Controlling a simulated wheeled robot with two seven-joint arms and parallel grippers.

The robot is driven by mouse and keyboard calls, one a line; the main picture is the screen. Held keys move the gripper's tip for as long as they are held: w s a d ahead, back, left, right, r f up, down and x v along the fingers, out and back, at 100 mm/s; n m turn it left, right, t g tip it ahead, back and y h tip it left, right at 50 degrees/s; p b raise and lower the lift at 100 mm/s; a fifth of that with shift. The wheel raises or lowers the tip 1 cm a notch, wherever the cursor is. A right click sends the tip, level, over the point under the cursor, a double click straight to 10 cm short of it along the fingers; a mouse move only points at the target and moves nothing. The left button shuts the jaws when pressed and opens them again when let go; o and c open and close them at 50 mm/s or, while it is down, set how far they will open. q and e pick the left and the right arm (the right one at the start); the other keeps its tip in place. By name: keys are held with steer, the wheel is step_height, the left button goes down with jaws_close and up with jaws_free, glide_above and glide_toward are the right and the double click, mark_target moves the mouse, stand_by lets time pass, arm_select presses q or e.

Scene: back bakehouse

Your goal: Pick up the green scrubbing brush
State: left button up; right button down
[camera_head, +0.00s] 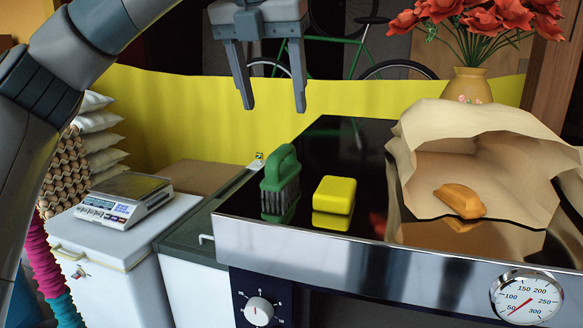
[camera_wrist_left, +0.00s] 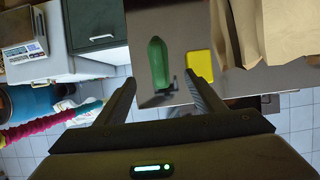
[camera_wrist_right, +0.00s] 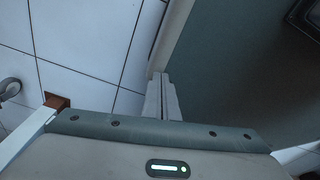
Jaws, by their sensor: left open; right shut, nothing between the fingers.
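The green scrubbing brush (camera_head: 281,172) rests bristles down on the glossy black oven top, near its left end, with its handle arched above. My left gripper (camera_head: 274,106) is open and empty, above the brush and apart from it. In the left wrist view the brush (camera_wrist_left: 158,66) lies ahead, between the lines of the two open fingers (camera_wrist_left: 163,95). My right gripper (camera_wrist_right: 168,75) is shut and empty in the right wrist view, over a dark surface's edge beside white floor tiles. It does not show in the head view.
A yellow block (camera_head: 334,194) sits close to the right of the brush. A vase of red flowers (camera_head: 467,86) stands behind. A scale (camera_head: 124,199) is at left.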

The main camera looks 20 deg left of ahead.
arm_select(q)
steer(key=p, duration=0.2)
glide_toward(285, 168)
steer(key=p+x, duration=0.2)
steer(key=x, duration=0.1)
steer(key=shift+s+d+f, duration=0.15)
steer(key=shift+s+f, duration=0.1)
steer(key=shift+f, duration=0.15)
steer(key=shift+w+f, duration=0.2)
steer(key=shift+f, duration=0.3)
steer(key=shift+p, duration=0.35)
steer(key=shift+w+f+p, duration=0.65)
steer(key=shift+f+p, duration=0.05)
steer(key=shift+p, duration=0.25)
steer(key=shift+p+x, duration=0.65)
steer(key=shift+x, duration=0.35)
steer(key=shift+w+f, duration=0.35)
steer(key=shift+f, duration=0.3)
arm_select(e)
step_height(285, 168, up, 8)
steer(key=s, duration=0.2)
steer(key=shift+d+f+g, duration=0.15)
steer(key=shift+d+g, duration=0.15)
steer(key=shift+d, duration=0.1)
arm_select(q)
steer(key=shift+c, duration=0.5)
arm_select(e)
steer(key=shift+s, duration=0.15)
